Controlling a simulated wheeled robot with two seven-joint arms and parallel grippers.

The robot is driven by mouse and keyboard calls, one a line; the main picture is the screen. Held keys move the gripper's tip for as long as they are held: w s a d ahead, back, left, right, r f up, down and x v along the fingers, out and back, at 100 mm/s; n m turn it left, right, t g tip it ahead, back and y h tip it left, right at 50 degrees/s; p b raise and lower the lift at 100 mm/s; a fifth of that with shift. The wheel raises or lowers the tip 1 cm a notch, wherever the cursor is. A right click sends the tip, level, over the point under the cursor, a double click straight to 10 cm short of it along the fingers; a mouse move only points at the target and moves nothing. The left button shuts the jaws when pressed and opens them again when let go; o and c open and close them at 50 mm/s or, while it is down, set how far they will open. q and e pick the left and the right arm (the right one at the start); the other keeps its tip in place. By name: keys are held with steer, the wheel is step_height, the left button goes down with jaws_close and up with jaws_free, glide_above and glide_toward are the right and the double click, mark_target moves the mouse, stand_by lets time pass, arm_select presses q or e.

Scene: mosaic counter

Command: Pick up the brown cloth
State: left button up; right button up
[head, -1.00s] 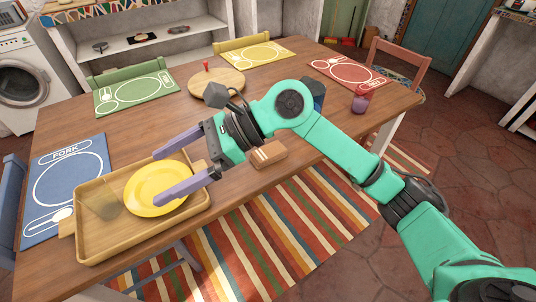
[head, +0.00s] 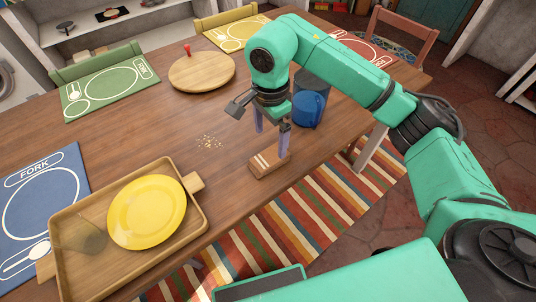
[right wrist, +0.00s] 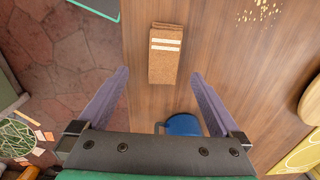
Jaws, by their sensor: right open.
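The brown cloth (head: 268,163) lies folded on the wooden table near its front edge, with pale stripes across one end. It also shows in the right wrist view (right wrist: 164,65), ahead and between the two fingers. My right gripper (head: 271,140) is open and points down just above the cloth, with its purple fingers spread. In the right wrist view the gripper (right wrist: 160,74) has nothing between its fingers that it grips. In the head view the near finger hides a small part of the cloth. My left gripper is not in view.
A blue mug (head: 307,109) stands close behind the gripper, beside a dark see-through cup (head: 312,80). Crumbs (head: 209,142) lie left of the cloth. A wooden tray (head: 66,288) with a yellow plate (head: 147,212) is at the front left. A round board (head: 202,72) lies farther back.

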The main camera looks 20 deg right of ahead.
steer(key=f, duration=0.3)
steer(key=shift+w+f, duration=0.25)
steer(key=shift+f, duration=0.05)
step_height(320, 180, down, 5)
steer(key=shift+w+f+p, duration=0.1)
steer(key=shift+w+p, duration=0.05)
steer(key=shift+p, duration=0.65)
steer(key=shift+f, duration=0.2)
steer(key=shift+c, duration=1.2)
steer(key=c, duration=1.1)
step_height(320, 180, up, 14)
steer(key=b, duration=0.1)
steer(key=shift+c, duration=0.2)
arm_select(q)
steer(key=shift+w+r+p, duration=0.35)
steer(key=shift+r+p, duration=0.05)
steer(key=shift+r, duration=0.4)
arm_select(e)
step_height(320, 180, up, 6)
glide_above(269, 157)
